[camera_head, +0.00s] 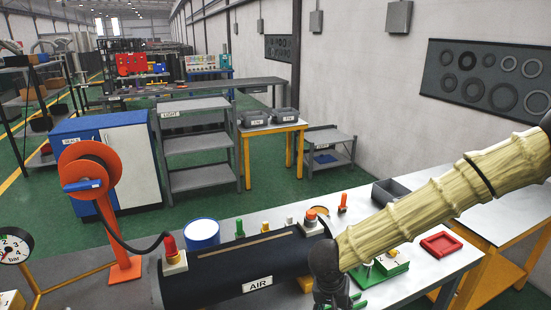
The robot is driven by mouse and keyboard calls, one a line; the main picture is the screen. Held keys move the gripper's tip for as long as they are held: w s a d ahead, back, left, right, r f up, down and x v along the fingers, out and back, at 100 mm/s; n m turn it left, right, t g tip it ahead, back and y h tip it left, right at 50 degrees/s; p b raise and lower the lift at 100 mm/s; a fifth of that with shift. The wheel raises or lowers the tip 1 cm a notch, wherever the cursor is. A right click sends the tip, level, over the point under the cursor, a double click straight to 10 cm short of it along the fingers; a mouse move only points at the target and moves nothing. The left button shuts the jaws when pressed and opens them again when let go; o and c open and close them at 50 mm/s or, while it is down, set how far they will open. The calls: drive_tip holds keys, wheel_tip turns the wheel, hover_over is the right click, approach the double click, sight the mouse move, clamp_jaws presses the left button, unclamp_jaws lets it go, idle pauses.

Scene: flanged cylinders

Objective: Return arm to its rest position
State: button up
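My arm, with pale ribbed links, reaches in from the right edge and slopes down to the lower middle of the picture. My gripper (338,298) hangs below the dark wrist joint at the bottom edge and is cut off there. Its fingertips do not show clearly, so I cannot tell whether it is open or holds anything. It is at the right end of a black cylinder (230,272) labelled AIR; I cannot tell whether they touch. Small green pieces show beside the gripper.
The grey bench (260,221) carries a blue-rimmed can (202,233), a red tray (441,244), a dark bin (388,191), a green-and-white block (390,263) and small coloured fittings. An orange hose reel (90,170) stands left. A pressure gauge (14,246) is at the left edge.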

drive_tip(key=s+d+f+n+b, duration=0.1)
drive_tip(key=s+f+b, duration=0.15)
drive_tip(key=f, duration=0.55)
drive_tip(key=s+d+f+t+b, duration=0.1)
drive_tip(key=s+f, duration=0.3)
drive_tip(key=f, duration=0.4)
drive_tip(key=s+d+f+n+b, duration=0.1)
drive_tip(key=s+d+f+b, duration=0.15)
drive_tip(key=f, duration=0.55)
drive_tip(key=s+d+f+g+y+b, duration=0.1)
drive_tip(key=s+f+b, duration=0.1)
drive_tip(key=s+f, duration=0.4)
drive_tip(key=s+d+f+n+g+y+b, duration=0.1)
drive_tip(key=s+f, duration=0.5)
drive_tip(key=s, duration=0.7)
drive_tip(key=shift+d+g+b, duration=0.3)
drive_tip(key=shift+d+b, duration=0.25)
drive_tip(key=shift+b, duration=0.55)
